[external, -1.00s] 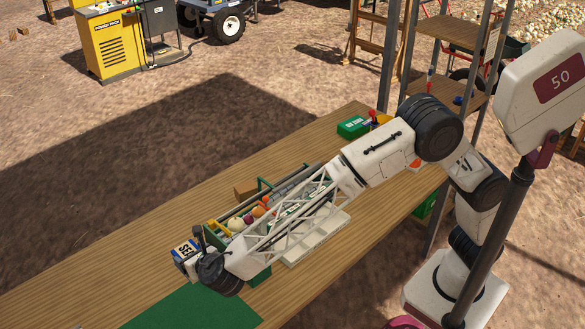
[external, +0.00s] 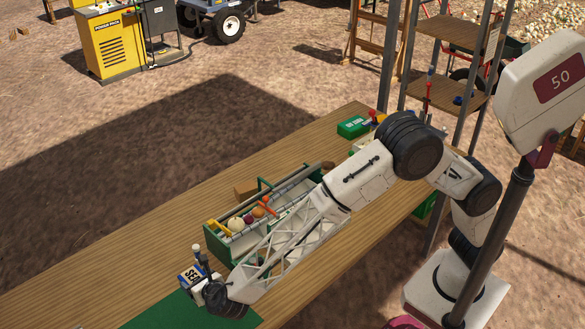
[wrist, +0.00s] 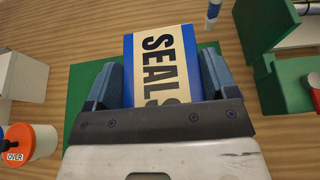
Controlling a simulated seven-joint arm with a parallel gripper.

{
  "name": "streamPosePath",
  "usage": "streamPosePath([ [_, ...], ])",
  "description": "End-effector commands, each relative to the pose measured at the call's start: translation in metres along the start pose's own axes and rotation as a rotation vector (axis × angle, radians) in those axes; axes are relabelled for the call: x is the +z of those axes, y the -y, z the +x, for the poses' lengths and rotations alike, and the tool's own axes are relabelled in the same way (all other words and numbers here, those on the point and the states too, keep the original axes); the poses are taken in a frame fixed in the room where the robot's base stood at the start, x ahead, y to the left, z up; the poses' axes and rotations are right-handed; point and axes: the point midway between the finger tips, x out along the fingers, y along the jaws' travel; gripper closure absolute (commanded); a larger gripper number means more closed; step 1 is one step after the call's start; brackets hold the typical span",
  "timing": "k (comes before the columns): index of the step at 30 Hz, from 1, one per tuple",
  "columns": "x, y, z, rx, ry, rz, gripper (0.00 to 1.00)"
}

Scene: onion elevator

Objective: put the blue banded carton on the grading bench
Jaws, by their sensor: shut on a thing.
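The blue banded carton (external: 188,274) has a cream face with dark "SEALS" lettering, and it also shows in the wrist view (wrist: 160,62). My gripper (external: 203,284) is shut on it, with a blue finger on each side of it in the wrist view (wrist: 165,88). The carton is over the far-left corner of a green mat (external: 178,312) on the long wooden bench (external: 80,280). I cannot tell whether its underside touches the mat. My gripper hides part of the carton in the external view.
A green tray (external: 222,250) with onions and tools stands right of the carton. A small white-and-blue bottle (wrist: 213,14) stands beyond it. An orange-lidded tub marked "OVER" (wrist: 30,142) and a white box (wrist: 22,78) are at left in the wrist view. Bare bench lies to the left.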

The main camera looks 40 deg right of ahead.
Motion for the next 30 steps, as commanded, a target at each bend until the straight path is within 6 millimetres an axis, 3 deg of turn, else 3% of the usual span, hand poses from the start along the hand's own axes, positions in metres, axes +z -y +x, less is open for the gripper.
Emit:
streamPosePath([
  [5,-0.006,0.000,0.003,0.000,0.000,-0.001,0.54],
  [18,-0.053,0.000,0.022,0.000,0.000,0.000,0.54],
  [30,-0.058,0.000,0.024,0.000,0.000,0.001,0.54],
])
